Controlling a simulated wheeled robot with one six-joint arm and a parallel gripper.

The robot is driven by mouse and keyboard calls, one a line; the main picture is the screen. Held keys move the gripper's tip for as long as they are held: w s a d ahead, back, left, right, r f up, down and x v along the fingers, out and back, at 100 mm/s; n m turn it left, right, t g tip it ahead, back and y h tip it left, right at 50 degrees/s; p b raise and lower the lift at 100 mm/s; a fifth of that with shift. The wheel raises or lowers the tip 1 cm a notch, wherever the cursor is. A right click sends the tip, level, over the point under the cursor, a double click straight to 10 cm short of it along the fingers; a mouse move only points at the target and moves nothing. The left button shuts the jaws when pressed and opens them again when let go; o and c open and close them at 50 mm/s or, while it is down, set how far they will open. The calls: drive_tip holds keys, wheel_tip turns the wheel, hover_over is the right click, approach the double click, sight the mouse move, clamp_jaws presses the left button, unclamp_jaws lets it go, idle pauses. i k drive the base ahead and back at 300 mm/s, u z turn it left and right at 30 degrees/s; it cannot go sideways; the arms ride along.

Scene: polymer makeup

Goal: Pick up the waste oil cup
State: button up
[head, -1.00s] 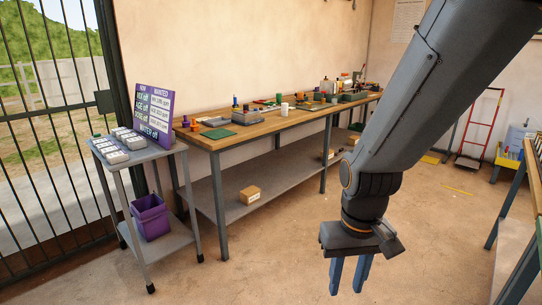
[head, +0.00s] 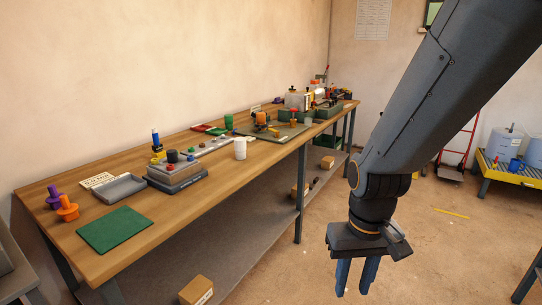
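No label that I can read marks a waste oil cup, so I cannot tell which cup it is. A white cup (head: 240,149) stands upright near the front edge of the long wooden workbench (head: 190,196). A green cup (head: 229,122) stands behind it. A blue cup (head: 515,165) is on the yellow stand at the right. My gripper (head: 356,280) points down over open floor, right of the bench and well apart from all these cups. Its two blue fingers are spread with nothing between them.
The bench holds a grey tray (head: 120,189), a green mat (head: 115,230), a grey device (head: 177,174) and an orange knob-like part (head: 67,208). A yellow stand (head: 510,172) with drums and a red hand truck (head: 455,160) are at the back right.

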sight(307, 121)
drive_tip(key=z, duration=0.3)
drive_tip(key=i, duration=2.65)
drive_tip(key=u, duration=0.15)
